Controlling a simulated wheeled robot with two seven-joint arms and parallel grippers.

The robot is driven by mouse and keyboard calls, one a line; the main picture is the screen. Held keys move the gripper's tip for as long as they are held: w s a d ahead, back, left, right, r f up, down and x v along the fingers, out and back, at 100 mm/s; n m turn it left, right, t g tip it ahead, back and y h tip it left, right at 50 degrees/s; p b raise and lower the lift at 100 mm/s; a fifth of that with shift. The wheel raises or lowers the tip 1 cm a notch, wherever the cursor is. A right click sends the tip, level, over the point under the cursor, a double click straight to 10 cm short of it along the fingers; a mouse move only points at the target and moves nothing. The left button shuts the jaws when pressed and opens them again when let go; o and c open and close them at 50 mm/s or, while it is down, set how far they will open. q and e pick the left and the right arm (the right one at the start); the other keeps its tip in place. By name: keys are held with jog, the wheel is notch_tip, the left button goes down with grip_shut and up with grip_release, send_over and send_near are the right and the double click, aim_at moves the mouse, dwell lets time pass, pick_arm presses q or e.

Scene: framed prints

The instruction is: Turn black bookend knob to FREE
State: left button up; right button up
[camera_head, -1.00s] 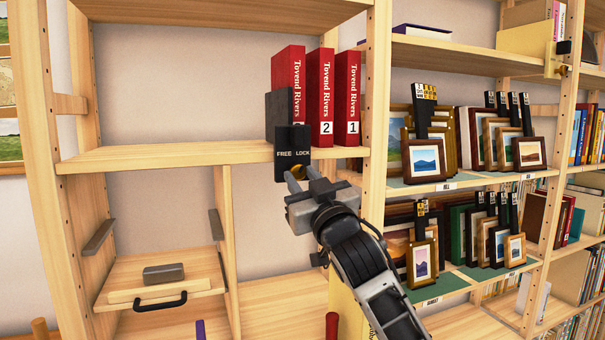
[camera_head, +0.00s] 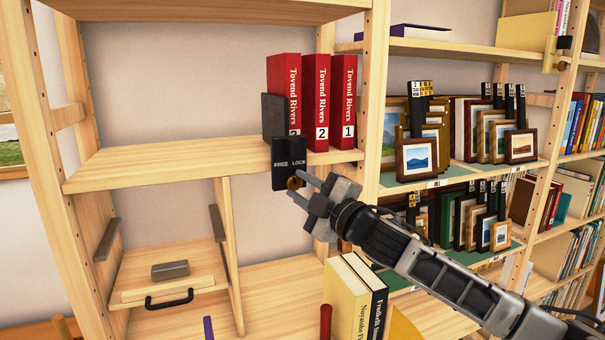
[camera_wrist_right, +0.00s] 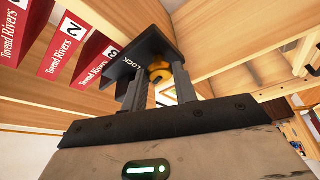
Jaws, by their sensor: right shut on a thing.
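The black bookend (camera_head: 273,118) stands on the upper shelf against the left side of three red Tovend Rivers books (camera_head: 317,95). Its front plate (camera_head: 289,152), marked FREE on the left and LOCK on the right, hangs over the shelf edge. The round brass knob (camera_head: 294,183) is at the plate's lower part; it also shows in the right wrist view (camera_wrist_right: 159,72). My right gripper (camera_head: 299,189) reaches in from the lower right, its fingers shut on the knob. The knob's pointing direction is hard to tell. My left gripper is out of view.
Below the shelf are a wooden drawer tray (camera_head: 130,296) with a grey block (camera_head: 170,270), and upright yellow and black books (camera_head: 347,300) under my right arm. Framed prints (camera_head: 417,155) fill shelves at right. The shelf left of the bookend is clear.

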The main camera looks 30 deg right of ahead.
jog(key=n, duration=0.1)
jog(key=n+g, duration=0.1)
jog(key=n, duration=0.2)
jog(key=shift+d+r+y+p, duration=0.1)
jog(key=shift+r+y+p, duration=0.2)
jog(key=shift+p, duration=0.1)
jog(key=shift+n+g, duration=0.4)
jog(key=shift+n, duration=0.2)
jog(key=o, duration=1)
jog(key=shift+c, duration=0.2)
